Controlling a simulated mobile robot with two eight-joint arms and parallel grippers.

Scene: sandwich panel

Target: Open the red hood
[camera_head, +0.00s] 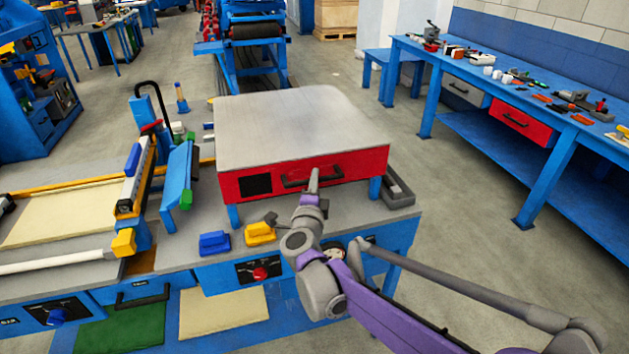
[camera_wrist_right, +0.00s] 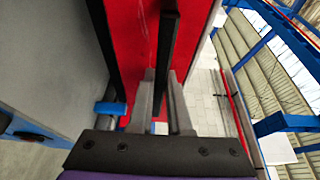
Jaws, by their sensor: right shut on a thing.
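The red hood (camera_head: 353,166) is a wide box with a grey flat top and a red front, at the middle of the blue bench in the head view. Its top looks level. A dark bar handle (camera_head: 290,184) runs across its front. My right gripper (camera_head: 314,180) is at this handle and shut on it. In the right wrist view the fingers (camera_wrist_right: 164,92) lie on both sides of the dark handle (camera_wrist_right: 167,45), with the red front (camera_wrist_right: 132,35) behind. My left gripper is not in view.
On the bench before the hood are a blue block (camera_head: 214,243) and a yellow block (camera_head: 260,233). A grey tray (camera_head: 399,192) lies right of it. A blue-and-yellow frame (camera_head: 140,180) stands left. A second blue workbench (camera_head: 462,72) stands at the right, across open floor.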

